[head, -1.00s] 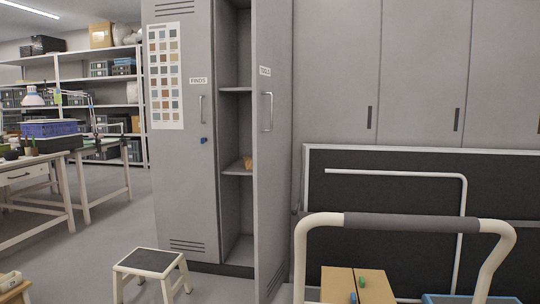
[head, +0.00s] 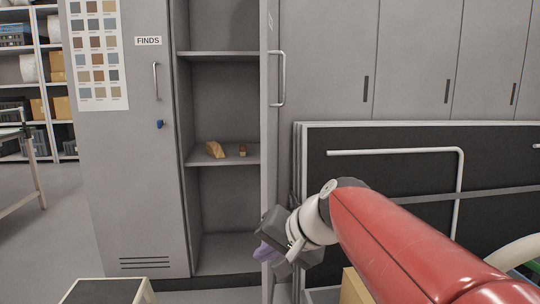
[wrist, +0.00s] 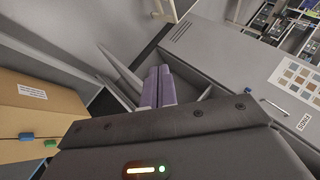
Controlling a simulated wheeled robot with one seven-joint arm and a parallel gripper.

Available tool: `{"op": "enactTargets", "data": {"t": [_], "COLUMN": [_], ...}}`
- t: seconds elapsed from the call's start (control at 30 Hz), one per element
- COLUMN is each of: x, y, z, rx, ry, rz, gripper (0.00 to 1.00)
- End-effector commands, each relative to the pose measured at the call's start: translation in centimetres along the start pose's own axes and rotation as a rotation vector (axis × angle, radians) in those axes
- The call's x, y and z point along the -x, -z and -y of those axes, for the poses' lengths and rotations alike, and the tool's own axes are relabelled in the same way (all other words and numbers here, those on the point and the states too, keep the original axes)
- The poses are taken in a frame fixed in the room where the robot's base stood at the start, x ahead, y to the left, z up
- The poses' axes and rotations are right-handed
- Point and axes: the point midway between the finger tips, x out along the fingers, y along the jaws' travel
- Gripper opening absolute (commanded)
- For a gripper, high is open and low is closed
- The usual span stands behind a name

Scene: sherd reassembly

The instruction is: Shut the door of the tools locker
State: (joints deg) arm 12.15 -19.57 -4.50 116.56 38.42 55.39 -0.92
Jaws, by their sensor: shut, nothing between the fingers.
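The tools locker door (head: 269,150) stands open, swung out toward me and seen almost edge-on in the head view. Its bar handle (head: 282,78) is on the right-hand face. The open tools locker (head: 222,100) shows its shelves to the left of the door. My gripper (head: 264,252) is low, in front of the door's free edge, and hides part of it. In the wrist view its purple fingers (wrist: 157,87) are together and empty, with the locker opening behind them. I cannot tell whether they touch the door.
The shut finds locker (head: 135,190) is at left, with a stool (head: 103,291) before it. Two small objects, one a tan piece (head: 215,149), lie on a shelf. Dark framed panels (head: 400,150) lean at right. A cardboard box (wrist: 35,100) is close in the wrist view.

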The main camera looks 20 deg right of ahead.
Motion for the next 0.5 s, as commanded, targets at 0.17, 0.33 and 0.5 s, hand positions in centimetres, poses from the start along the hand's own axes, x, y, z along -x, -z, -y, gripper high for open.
{"op": "enactTargets", "data": {"t": [0.17, 0.33, 0.5], "x": [-0.4, 1.6, 3.5], "y": [13.4, 23.7, 29.1], "z": [0.7, -0.7, -2.3], "rx": [-0.298, -0.460, -0.524], "ry": [0.286, 0.526, 0.667], "rz": [-0.137, -0.265, -0.342], "gripper": [0.00, 0.00, 0.00]}}
